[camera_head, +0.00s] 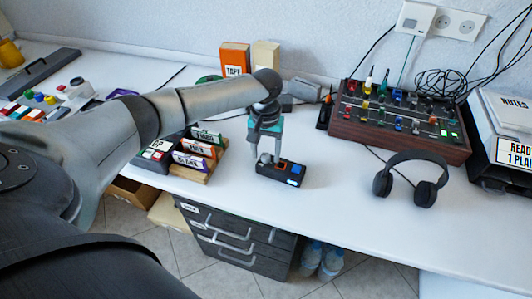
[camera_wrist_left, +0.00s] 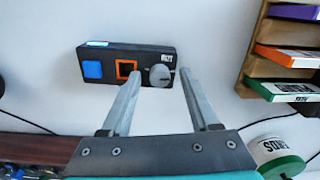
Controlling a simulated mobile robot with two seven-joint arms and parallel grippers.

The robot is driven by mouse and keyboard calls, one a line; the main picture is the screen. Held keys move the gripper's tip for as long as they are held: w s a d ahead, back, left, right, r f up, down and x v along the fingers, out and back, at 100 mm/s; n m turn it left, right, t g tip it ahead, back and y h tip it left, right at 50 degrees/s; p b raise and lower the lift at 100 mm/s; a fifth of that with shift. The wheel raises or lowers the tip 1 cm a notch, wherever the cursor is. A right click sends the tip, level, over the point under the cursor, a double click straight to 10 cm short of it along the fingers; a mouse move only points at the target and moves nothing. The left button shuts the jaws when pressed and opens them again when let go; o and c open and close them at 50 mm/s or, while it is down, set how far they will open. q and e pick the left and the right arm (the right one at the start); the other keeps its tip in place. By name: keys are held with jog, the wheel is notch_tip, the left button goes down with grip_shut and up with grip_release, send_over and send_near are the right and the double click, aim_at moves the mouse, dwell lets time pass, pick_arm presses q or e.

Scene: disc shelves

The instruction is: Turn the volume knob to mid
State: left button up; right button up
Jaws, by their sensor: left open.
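A small black control box (camera_head: 281,173) lies flat on the white desk below my left gripper (camera_head: 265,160). In the left wrist view the box (camera_wrist_left: 105,60) carries a blue square button (camera_wrist_left: 92,70), an orange-framed square (camera_wrist_left: 126,68) and a round grey knob (camera_wrist_left: 160,76), with a small white label beside the knob. My left gripper (camera_wrist_left: 160,73) points down and is open, with one fingertip on each side of the knob. I cannot tell whether the fingers touch it or which way the knob is set. My right gripper is not in view.
A wooden rack (camera_head: 203,174) of labelled discs stands left of the box. Headphones (camera_head: 412,178) lie to the right, and a mixer (camera_head: 400,122) with several coloured knobs stands behind. The desk (camera_head: 335,200) is clear between box and headphones.

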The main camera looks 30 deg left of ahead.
pick_arm(q)
grip_shut()
dwell(0.5)
